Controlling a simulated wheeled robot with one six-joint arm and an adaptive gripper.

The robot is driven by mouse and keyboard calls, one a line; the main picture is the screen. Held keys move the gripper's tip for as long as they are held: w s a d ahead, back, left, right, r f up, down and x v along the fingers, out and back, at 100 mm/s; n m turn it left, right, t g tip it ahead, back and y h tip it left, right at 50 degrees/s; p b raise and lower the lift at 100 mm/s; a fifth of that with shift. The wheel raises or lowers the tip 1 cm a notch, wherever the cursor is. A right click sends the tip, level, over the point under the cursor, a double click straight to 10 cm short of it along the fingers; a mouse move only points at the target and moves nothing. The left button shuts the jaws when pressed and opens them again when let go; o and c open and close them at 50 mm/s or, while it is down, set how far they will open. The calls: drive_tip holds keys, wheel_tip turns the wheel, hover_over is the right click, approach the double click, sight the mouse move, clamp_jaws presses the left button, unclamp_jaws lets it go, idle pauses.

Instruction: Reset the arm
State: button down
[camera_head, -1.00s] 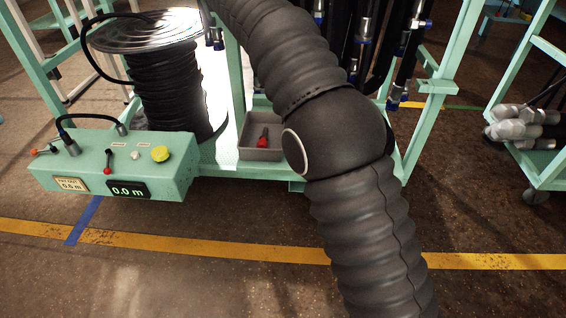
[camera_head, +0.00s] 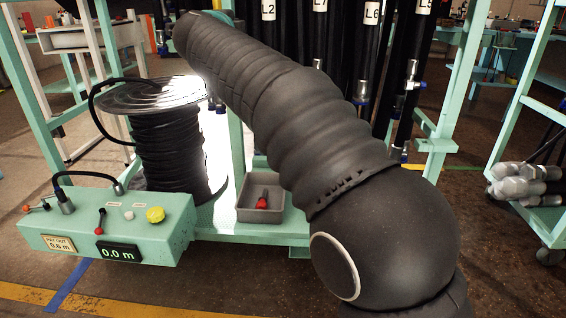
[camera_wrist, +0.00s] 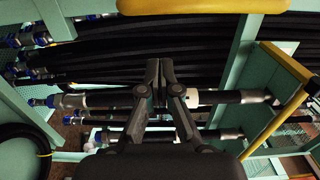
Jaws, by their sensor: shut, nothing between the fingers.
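My gripper (camera_wrist: 160,85) shows in the wrist view with its fingertips together and nothing between them. Behind it are several black hydraulic hoses (camera_wrist: 150,52) with metal and blue fittings, running across the picture between green frame posts. I cannot tell how far the fingertips are from them. In the head view my dark, ribbed arm crosses from the upper left to the lower right. The gripper itself does not show there. Hoses (camera_head: 351,60) hang on the rack behind my arm, some with labels such as L2, L7 and L6.
A reel of black hose (camera_head: 170,150) stands left on the green cart. In front is a green control box (camera_head: 150,225) reading 0.0 m. A grey tray (camera_head: 245,212) holds a red-handled tool (camera_head: 262,200). A second cart (camera_head: 545,222) with pale fittings stands right.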

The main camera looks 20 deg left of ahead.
drive_tip(key=shift+v, duration=0.8)
drive_tip(key=shift+a, duration=0.1)
